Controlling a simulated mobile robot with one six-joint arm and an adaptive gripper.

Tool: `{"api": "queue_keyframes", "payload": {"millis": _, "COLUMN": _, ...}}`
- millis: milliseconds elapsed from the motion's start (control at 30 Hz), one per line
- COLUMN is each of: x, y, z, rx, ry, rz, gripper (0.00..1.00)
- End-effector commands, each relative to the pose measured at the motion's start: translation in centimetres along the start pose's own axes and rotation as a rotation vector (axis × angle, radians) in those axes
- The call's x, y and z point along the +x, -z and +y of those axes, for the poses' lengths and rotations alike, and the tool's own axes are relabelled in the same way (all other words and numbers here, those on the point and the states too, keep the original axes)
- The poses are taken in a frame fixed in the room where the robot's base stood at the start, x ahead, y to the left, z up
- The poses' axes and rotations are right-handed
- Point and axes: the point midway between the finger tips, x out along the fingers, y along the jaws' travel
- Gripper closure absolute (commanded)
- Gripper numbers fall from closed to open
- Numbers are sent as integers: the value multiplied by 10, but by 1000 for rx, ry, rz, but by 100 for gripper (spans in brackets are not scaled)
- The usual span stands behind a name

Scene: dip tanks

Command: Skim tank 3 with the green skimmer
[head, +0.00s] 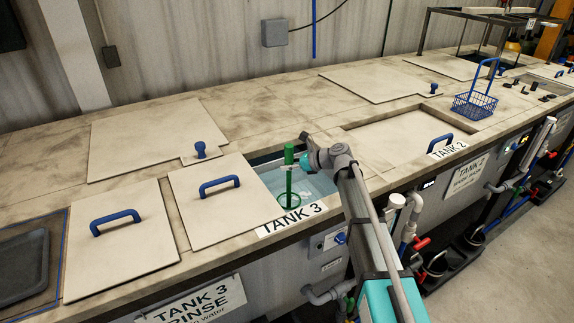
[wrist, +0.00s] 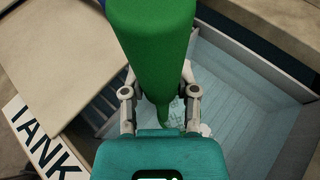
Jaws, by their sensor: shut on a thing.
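The green skimmer (head: 289,184) stands upright over the open part of tank 3 (head: 318,187). Its thick handle is at the top and its ring end is low in the opening. I cannot tell how deep the ring sits. My gripper (head: 296,164) is shut on the skimmer just below the thick handle, reaching in from the right. In the wrist view, the green handle (wrist: 155,45) fills the upper middle between my fingers (wrist: 160,100) and hides part of the tank (wrist: 255,85). The ring is mostly hidden there.
A beige lid with a blue handle (head: 219,186) lies left of the opening. The TANK 3 label (head: 292,219) is on the front rim. Another lid (head: 122,240) lies further left. A blue wire basket (head: 474,105) stands by tank 2. A grey tray (head: 24,265) is at far left.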

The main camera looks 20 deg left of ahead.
Motion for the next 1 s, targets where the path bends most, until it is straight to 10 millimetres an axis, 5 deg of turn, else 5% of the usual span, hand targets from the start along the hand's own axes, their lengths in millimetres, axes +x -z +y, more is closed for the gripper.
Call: {"api": "queue_keyframes", "payload": {"millis": 1000, "x": -36, "y": 14, "z": -44, "rx": 0, "ry": 0, "rz": -1, "gripper": 100}}
